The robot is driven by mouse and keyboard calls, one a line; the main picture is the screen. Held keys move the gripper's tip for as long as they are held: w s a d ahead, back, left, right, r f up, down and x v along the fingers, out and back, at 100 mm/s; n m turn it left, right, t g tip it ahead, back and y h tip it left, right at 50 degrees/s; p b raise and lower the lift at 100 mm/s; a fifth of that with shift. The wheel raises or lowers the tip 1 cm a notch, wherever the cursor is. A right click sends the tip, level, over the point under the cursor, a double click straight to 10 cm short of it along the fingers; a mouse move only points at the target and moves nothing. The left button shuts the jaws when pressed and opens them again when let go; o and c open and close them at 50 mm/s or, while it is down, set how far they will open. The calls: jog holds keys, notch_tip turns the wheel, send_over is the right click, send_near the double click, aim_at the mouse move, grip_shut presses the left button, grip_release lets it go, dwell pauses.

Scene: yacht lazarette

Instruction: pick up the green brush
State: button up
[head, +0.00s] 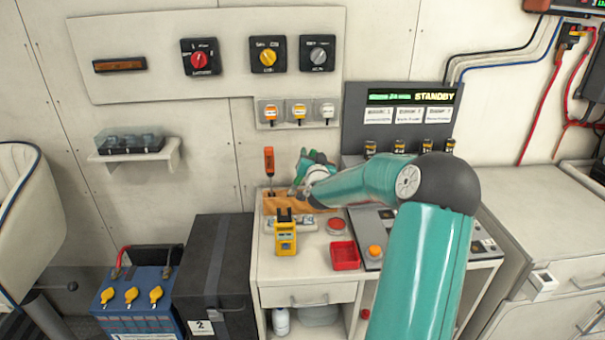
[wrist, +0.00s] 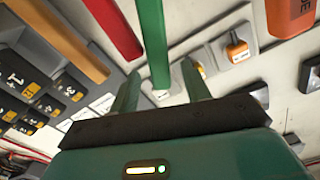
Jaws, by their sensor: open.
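The green brush (wrist: 152,40) shows in the wrist view as a long green handle running down from the top edge. Its near end lies in the gap between the fingers of my gripper (wrist: 160,72), which is open. Whether the fingers touch the handle I cannot tell. In the head view my gripper (head: 298,178) is at the wooden tool rack (head: 284,205) on the bench, right of an orange-handled tool (head: 269,162). I cannot make out the brush there for certain; my gripper and arm cover that part.
A red handle (wrist: 114,28) and a yellow-orange handle (wrist: 62,40) stand left of the brush in the wrist view. A yellow meter (head: 285,237), a red tray (head: 345,256) and a button panel lie on the bench. A standby display (head: 412,97) stands behind.

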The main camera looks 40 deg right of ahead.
jog(key=shift+w+d, duration=0.35)
jog(key=shift+w, duration=0.3)
grip_shut()
